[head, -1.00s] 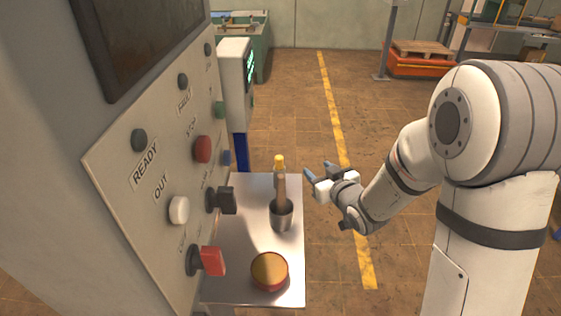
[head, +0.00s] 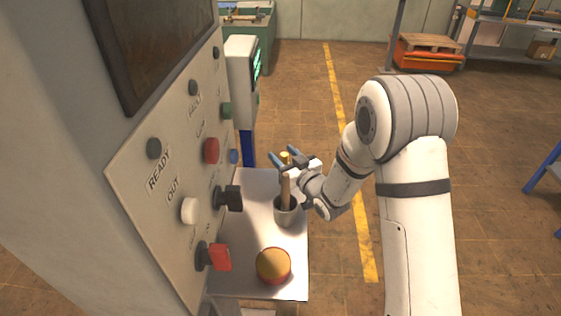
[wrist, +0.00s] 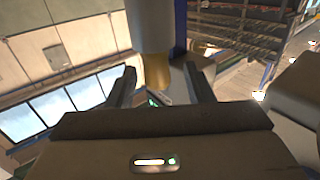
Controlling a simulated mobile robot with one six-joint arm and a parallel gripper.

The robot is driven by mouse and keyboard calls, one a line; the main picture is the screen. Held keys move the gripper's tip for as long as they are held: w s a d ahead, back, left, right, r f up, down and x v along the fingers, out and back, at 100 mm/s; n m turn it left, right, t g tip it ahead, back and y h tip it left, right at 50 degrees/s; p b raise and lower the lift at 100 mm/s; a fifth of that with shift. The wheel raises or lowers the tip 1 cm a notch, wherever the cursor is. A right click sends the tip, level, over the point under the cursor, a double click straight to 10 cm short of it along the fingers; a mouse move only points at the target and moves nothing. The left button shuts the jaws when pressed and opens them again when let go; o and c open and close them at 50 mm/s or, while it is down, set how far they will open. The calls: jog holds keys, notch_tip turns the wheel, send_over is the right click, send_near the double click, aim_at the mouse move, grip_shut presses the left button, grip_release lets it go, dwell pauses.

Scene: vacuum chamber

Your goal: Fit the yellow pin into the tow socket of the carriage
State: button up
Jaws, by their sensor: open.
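A yellow-topped piece (head: 285,156), likely the yellow pin, stands upright above the small metal shelf, behind a cup. In the wrist view its grey body and yellow end (wrist: 157,70) show between the two fingers. My gripper (head: 286,158) is open, with one finger to each side of the yellow end. I cannot tell whether the fingers touch it. The lower part of the piece is hidden in the head view by the brown handle and my gripper. I cannot make out a carriage or tow socket in either view.
A grey cup (head: 288,214) with a brown handle (head: 286,190) stands on the shelf (head: 245,275), near a round orange-topped tin (head: 273,265). The control panel (head: 170,215), with buttons and protruding switches, rises close on the left.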

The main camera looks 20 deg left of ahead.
jog(key=shift+w+a, duration=0.1)
grip_shut()
dwell(0.5)
notch_tip(320, 180, up, 10)
jog(key=shift+b, duration=0.6)
